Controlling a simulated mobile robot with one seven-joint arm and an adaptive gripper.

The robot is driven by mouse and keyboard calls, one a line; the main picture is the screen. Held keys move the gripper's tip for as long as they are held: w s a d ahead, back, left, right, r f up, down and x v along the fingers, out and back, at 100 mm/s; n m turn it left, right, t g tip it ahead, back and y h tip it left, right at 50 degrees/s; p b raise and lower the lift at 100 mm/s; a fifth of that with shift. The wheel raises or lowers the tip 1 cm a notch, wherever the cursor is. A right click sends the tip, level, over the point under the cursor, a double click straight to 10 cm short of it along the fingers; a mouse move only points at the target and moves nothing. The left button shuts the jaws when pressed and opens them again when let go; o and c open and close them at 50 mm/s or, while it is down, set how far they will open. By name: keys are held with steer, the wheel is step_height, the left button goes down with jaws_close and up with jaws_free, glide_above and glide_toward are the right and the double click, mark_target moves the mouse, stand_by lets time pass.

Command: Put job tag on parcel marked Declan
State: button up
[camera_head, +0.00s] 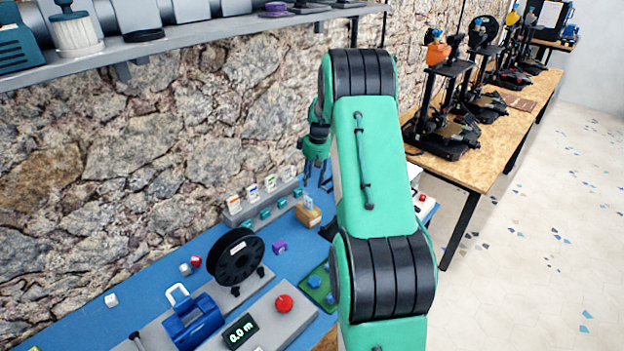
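Several small upright tags or cards with coloured marks stand in a row on a grey rack (262,210) against the stone wall; I cannot read them. A small tan box (308,214) with a pale label sits on the blue bench at the rack's right end. It may be a parcel, but no name is legible. My gripper (326,180) hangs beyond my green arm, above the back of the bench and up and right of the rack. Its dark fingers are small and partly hidden by the arm, so I cannot see whether it is open or holds anything.
On the blue bench (160,277) are a black spool (236,257), a blue clamp-like device (193,318), a red button (284,303), a purple piece (279,246) and a green board (321,288). A shelf (200,33) overhangs the left. Printers stand on a wooden table (477,160) at right.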

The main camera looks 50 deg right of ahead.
stand_by(0.3)
steer(key=s+a+r+t, duration=0.1)
steer(key=s+a+r, duration=0.3)
steer(key=a+r, duration=1)
steer(key=s+a+r+t, duration=0.1)
steer(key=s+a+r, duration=0.3)
steer(key=a+r, duration=0.95)
steer(key=s+a+r+t, duration=0.1)
steer(key=s+a, duration=1.2)
steer(key=a, duration=0.4)
steer(key=s+a+f, duration=0.1)
steer(key=s+a, duration=0.2)
steer(key=s, duration=0.3)
steer(key=s+a+f+t, duration=0.1)
steer(key=s+a, duration=0.3)
steer(key=s, duration=0.3)
steer(key=shift+s+a, duration=0.2)
steer(key=shift+a, duration=0.1)
